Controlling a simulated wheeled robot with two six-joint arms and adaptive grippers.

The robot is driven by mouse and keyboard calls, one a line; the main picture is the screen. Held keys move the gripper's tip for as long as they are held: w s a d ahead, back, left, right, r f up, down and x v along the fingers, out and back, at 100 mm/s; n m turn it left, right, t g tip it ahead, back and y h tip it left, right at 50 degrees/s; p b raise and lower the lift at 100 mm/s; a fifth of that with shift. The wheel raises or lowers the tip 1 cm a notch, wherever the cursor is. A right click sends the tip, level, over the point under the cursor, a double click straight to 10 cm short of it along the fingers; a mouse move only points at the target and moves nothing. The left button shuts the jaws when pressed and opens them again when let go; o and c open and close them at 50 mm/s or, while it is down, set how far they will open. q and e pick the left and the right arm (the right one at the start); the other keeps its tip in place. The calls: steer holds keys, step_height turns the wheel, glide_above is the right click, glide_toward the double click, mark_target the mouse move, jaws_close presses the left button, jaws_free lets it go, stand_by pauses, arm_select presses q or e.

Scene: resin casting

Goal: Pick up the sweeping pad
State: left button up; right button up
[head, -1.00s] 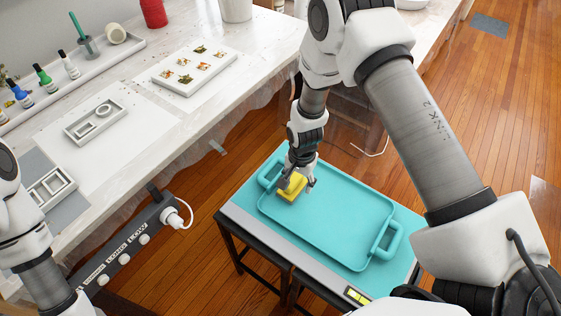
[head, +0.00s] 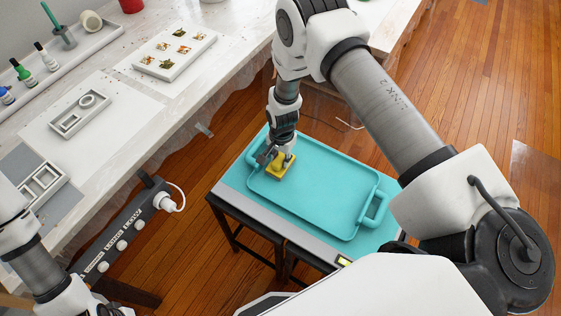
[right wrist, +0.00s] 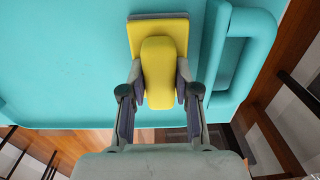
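The yellow sweeping pad (head: 280,165) lies at the far-left end of the turquoise tray (head: 310,199). In the right wrist view, the pad (right wrist: 157,70) shows a flat base with a thin grey layer at its top edge and a raised rounded grip. My right gripper (head: 279,158) is down at the pad from above. Its two fingers (right wrist: 159,85) flank the raised grip closely, one on each side. I cannot tell whether they press on it. The pad's underside is hidden. My left gripper is not in view; only part of the left arm shows at lower left.
The tray has raised handles, one at its near right (head: 374,209), and stands on a dark-legged stand. A white worktable (head: 145,128) to the left holds moulds and bottles. A power strip (head: 122,232) runs along its edge. Wooden floor lies right of the stand.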

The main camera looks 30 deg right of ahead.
jaws_close()
